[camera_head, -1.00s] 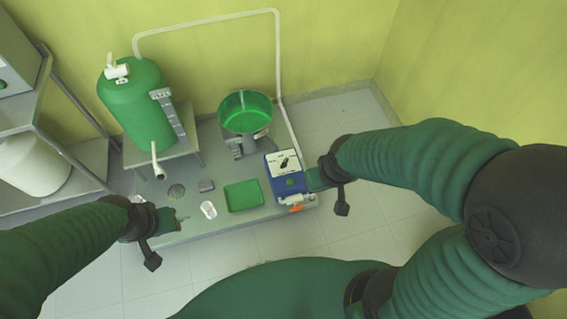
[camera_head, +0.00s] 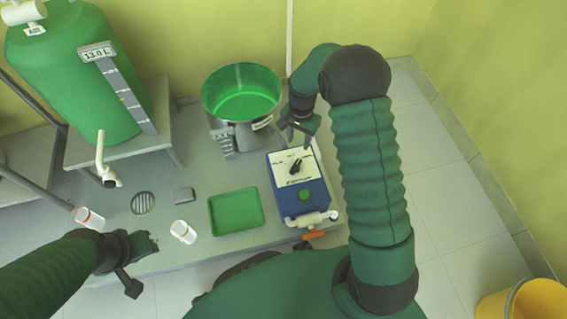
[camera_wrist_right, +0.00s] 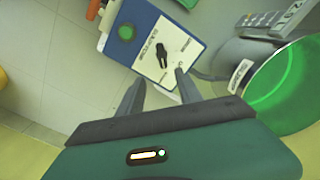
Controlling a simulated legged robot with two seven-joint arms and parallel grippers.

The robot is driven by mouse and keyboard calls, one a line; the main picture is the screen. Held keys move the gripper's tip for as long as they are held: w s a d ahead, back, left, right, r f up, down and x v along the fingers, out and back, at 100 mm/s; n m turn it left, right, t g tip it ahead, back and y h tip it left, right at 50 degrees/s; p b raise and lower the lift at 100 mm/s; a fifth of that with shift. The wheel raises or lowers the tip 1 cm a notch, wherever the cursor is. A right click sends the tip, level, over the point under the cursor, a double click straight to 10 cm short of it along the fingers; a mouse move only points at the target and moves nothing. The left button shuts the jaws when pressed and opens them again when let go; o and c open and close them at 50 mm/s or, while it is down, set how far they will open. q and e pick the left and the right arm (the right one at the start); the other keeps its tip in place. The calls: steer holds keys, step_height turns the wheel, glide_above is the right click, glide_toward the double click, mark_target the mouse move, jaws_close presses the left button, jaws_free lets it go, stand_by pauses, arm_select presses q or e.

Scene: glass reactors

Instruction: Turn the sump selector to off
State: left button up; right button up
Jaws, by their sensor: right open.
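The sump selector is a black knob (camera_head: 295,166) on the white top panel of a blue box (camera_head: 312,204), with a green button below it. It also shows in the right wrist view as a black knob (camera_wrist_right: 162,55). Small labels surround it, too small to read surely. My right gripper (camera_head: 298,138) is open and empty, just behind the knob on the far side of the box. In the right wrist view its fingertips (camera_wrist_right: 158,80) are apart, near the panel edge, and the knob lies beyond them, between their lines. My left gripper (camera_head: 148,246) is over the platform's front left; its jaw opening is unclear.
A steel pot with green inside (camera_head: 240,95) stands close left of my right gripper. A green tray (camera_head: 236,211), a white jar (camera_head: 183,231) and a drain (camera_head: 143,203) are left of the box. A white valve with an orange handle (camera_head: 314,235) is at its front. A yellow bucket (camera_head: 525,302) is far right.

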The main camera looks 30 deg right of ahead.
steer(key=f+b, duration=0.5)
steer(key=f, duration=0.3)
steer(key=f+b, duration=0.5)
steer(key=f, duration=0.3)
steer(key=shift+w+f, duration=0.2)
steer(key=shift+f, duration=0.35)
arm_select(q)
steer(key=s+x, duration=0.2)
steer(key=x, duration=0.8)
steer(key=shift+s+a+f, duration=0.15)
steer(key=shift+a+f, duration=0.05)
steer(key=shift+f, duration=0.45)
arm_select(e)
jaws_close()
